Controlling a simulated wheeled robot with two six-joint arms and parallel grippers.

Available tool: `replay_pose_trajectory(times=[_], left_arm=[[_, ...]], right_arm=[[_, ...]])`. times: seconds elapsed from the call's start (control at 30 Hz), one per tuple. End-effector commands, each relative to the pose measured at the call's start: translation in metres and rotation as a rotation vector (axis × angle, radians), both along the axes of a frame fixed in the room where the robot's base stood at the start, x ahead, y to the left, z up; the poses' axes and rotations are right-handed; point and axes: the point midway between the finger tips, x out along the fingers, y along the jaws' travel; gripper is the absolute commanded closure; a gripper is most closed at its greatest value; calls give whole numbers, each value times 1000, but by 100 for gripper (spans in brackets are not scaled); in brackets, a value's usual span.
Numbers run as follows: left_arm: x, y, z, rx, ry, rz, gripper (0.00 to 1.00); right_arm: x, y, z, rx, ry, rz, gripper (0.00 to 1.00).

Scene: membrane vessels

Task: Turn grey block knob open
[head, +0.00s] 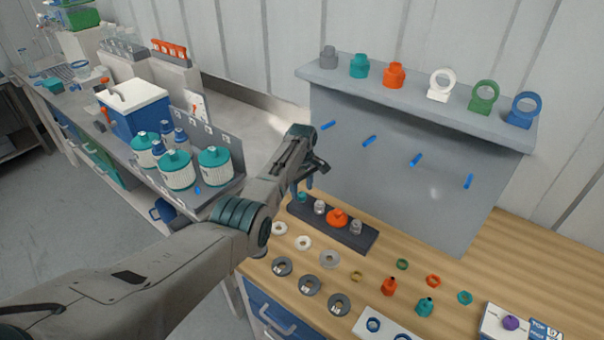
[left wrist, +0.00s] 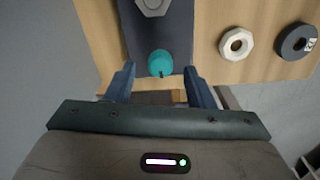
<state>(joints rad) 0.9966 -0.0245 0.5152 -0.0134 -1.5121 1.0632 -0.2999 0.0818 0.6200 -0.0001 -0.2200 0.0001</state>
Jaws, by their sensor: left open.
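A dark grey block (head: 362,240) lies on the wooden table, with a row of knobs along it. A teal knob (head: 302,197) is at its left end, then a grey knob (head: 320,207), an orange knob (head: 337,218) and another grey knob (head: 356,228). My left gripper (head: 304,186) is over the left end of the block. In the left wrist view, the open left gripper (left wrist: 158,73) has its fingers on either side of the teal knob (left wrist: 160,63), with gaps showing. The block (left wrist: 178,40) and part of a grey knob (left wrist: 152,5) show beyond. My right gripper is out of view.
Pale and dark rings (head: 310,285) lie in front of the block. Small coloured fittings (head: 389,287) lie to the right. A grey panel (head: 400,150) with blue pegs and a shelf (head: 410,100) stands behind. Teal-capped vessels (head: 176,170) stand on the left bench.

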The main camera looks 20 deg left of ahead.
Motion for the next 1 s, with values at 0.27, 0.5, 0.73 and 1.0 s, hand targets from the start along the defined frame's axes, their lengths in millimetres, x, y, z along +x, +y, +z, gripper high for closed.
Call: replay_pose_trajectory(times=[0.27, 0.5, 0.73, 1.0], left_arm=[[1, 0, 51, 0, -6, 0, 51], [1, 0, 83, 0, -4, 0, 51], [0, 0, 89, -1, -1, 0, 51], [0, 0, 89, -1, -1, 0, 51]], right_arm=[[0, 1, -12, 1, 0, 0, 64], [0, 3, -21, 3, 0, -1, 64], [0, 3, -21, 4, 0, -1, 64], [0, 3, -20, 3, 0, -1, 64]])
